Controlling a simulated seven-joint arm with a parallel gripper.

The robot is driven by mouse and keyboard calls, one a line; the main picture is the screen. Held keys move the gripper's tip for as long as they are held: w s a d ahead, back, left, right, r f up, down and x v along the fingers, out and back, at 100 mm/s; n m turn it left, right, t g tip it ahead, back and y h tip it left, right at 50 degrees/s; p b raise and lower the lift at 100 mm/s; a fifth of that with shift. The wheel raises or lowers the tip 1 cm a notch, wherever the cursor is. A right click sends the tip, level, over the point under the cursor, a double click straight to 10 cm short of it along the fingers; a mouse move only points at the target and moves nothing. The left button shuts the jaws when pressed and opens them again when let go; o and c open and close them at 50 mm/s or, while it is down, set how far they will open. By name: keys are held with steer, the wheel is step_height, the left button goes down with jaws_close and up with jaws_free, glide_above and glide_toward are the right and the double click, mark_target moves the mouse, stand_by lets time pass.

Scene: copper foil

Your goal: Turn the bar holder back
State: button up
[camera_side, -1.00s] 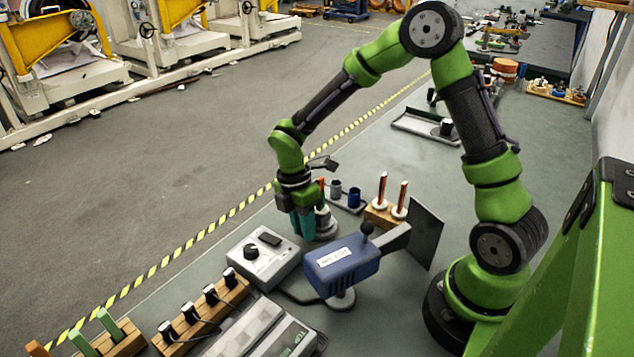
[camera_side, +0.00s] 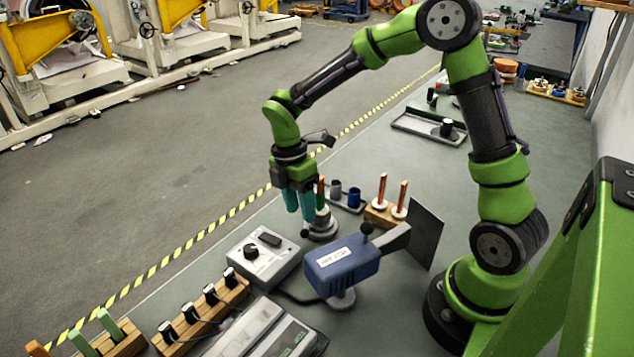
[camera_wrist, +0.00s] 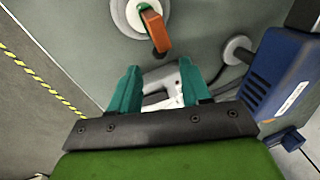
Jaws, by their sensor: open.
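The bar holder (camera_side: 321,232) is a round grey stand on the bench, partly hidden behind my fingers in the side view. In the wrist view its pale round top (camera_wrist: 125,18) shows at the upper edge, cut off by the frame. An orange-copper bar (camera_wrist: 155,32) sticks up from it, pointing toward the camera. My gripper (camera_side: 300,212) has teal fingers and hangs beside the holder, to its left and above it in the side view. The fingers also show in the wrist view (camera_wrist: 159,72), spread apart with nothing between them, clear of the bar.
A blue boxy device (camera_side: 340,268) on a stand is close to the right, with a grey control box (camera_side: 262,258) in front. A wooden block with upright copper rods (camera_side: 380,216) and a tray with small cups (camera_side: 345,201) stand behind. A dark upright plate (camera_side: 427,235) is further right.

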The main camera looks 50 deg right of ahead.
step_height(320, 180, up, 11)
steer(key=w, duration=0.2)
steer(key=shift+d, duration=0.15)
steer(key=s+r+m+t, duration=0.2)
steer(key=s+m+t, duration=0.2)
steer(key=s+m, duration=0.4)
steer(key=s+a+r+m+t+y, duration=0.1)
steer(key=s+r+m+t, duration=0.2)
steer(key=m, duration=0.9)
steer(key=shift+s+r+t+y, duration=0.3)
steer(key=shift+s+t, duration=0.9)
steer(key=shift+s, duration=1.2)
